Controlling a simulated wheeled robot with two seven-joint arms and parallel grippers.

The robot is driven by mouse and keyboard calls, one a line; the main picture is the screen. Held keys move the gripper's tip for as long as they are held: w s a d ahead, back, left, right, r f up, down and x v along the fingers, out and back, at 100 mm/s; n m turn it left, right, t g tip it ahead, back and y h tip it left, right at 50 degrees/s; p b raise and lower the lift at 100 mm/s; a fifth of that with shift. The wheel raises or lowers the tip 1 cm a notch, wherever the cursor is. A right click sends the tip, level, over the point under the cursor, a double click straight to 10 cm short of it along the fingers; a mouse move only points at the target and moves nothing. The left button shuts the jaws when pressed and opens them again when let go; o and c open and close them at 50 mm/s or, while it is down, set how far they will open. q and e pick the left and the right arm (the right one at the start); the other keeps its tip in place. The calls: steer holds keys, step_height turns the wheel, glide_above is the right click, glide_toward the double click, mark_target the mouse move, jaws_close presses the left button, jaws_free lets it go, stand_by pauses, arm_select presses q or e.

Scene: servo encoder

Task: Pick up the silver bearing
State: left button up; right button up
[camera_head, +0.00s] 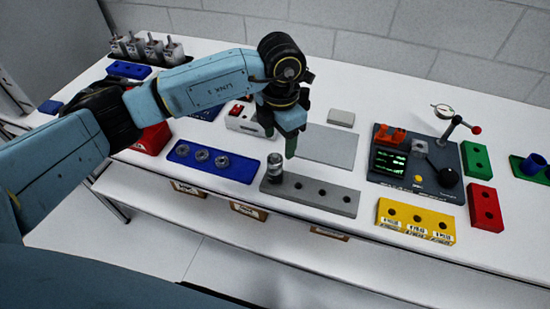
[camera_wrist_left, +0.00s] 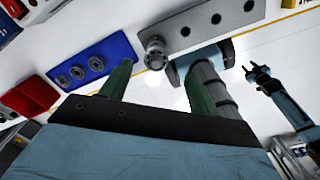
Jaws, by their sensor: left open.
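In the left wrist view the bearings (camera_wrist_left: 78,72) lie left of my fingers. A silver cylindrical part (camera_head: 274,168) stands upright at the left end of the grey block (camera_head: 343,206); it also shows in the left wrist view (camera_wrist_left: 155,53). My left gripper (camera_head: 279,138), with green fingers, is open and empty above the table, near the cylindrical part and apart from it.
A yellow block (camera_head: 416,222) with holes and a dark device (camera_head: 413,166) with a screen and dial gauge stand to the right. Red (camera_head: 485,208) and green (camera_head: 476,160) blocks are beyond. A red bin (camera_head: 151,139) is left of the blue tray. A flat grey plate (camera_head: 332,146) lies behind.

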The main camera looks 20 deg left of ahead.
mark_target(275, 155)
arm_select(q)
steer(key=f, duration=0.3)
steer(key=a+f+p, duration=0.1)
steer(key=shift+s+f, duration=0.25)
steer(key=shift+f, duration=0.6)
steer(key=shift+d, duration=0.1)
steer(key=c, duration=1.1)
steer(key=shift+w+r, duration=0.1)
